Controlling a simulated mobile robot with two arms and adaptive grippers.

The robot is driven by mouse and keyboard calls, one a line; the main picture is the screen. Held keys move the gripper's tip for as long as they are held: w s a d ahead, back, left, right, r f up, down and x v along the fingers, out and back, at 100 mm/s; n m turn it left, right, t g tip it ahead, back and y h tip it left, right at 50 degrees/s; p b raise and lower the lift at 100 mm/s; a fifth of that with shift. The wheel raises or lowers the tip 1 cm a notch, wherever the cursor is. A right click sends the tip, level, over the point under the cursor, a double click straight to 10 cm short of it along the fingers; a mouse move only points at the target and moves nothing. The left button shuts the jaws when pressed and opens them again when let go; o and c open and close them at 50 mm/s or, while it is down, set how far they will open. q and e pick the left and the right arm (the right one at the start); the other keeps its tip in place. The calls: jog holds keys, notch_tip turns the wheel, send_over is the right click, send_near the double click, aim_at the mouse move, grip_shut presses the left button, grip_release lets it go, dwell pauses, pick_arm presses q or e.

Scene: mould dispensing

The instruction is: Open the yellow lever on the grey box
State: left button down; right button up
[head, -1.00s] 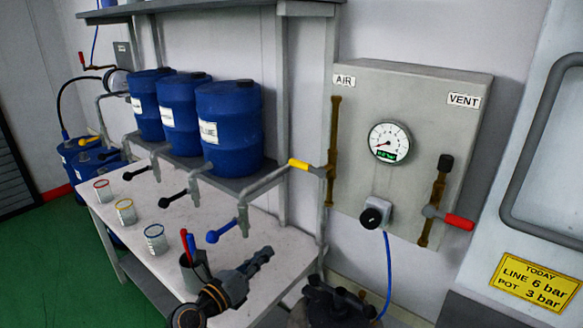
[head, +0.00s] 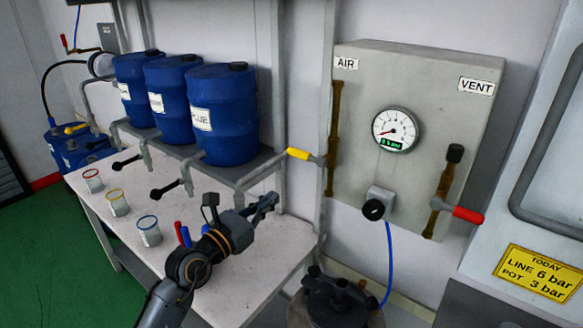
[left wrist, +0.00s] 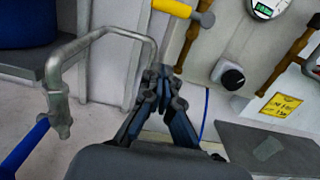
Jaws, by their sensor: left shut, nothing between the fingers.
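The grey box (head: 360,230) hangs on the wall at the right of the head view, with AIR and VENT labels and a round gauge (head: 395,130). The yellow lever (head: 299,154) sticks out to the left from the brass pipe on the box's AIR side. It also shows at the top of the left wrist view (left wrist: 172,8). My left gripper (head: 272,200) is shut and empty, below and left of the yellow lever and apart from it. In the left wrist view its fingertips (left wrist: 160,76) point toward the wall below the lever. My right gripper is not in view.
A red lever (head: 468,215) sits on the VENT pipe. A black regulator knob (head: 374,209) is under the gauge. A bent metal pipe (left wrist: 100,32) lies left of my left gripper. Blue drums (head: 222,115) stand on the shelf, and cups (head: 149,232) on the white table. A dark pot (head: 338,300) stands below the box.

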aim_at(305, 156)
pick_arm(q)
jog(key=w+d+r+p, duration=0.3)
jog(key=w+d+r, duration=0.1)
jog(key=w, duration=0.3)
jog(key=shift+d+r, duration=0.25)
jog(key=shift+d, duration=0.35)
jog(key=shift+w, duration=0.1)
jog(key=shift+a, duration=0.1)
